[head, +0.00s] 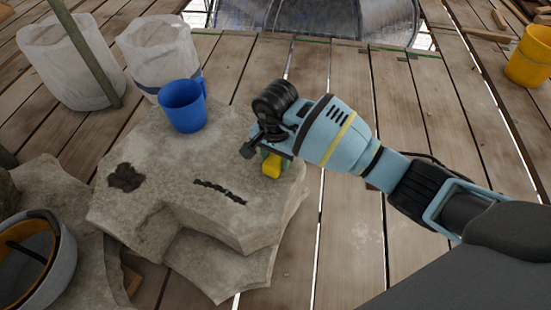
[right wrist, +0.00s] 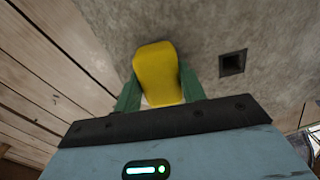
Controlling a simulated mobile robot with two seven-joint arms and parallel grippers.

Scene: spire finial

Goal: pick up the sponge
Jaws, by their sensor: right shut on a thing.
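The yellow sponge (head: 272,165) is at the right side of the stone block, under my right gripper (head: 268,158). In the right wrist view the sponge (right wrist: 157,72) sits between the two green fingers of my right gripper (right wrist: 158,90), which are shut on it. Whether the sponge touches the stone is hard to tell. In the head view the gripper body hides part of it. My left gripper is not in view.
The sponge is over a rough stone block (head: 170,165). A blue mug (head: 183,106) stands on its back edge. Plank floor (head: 345,230) is clear.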

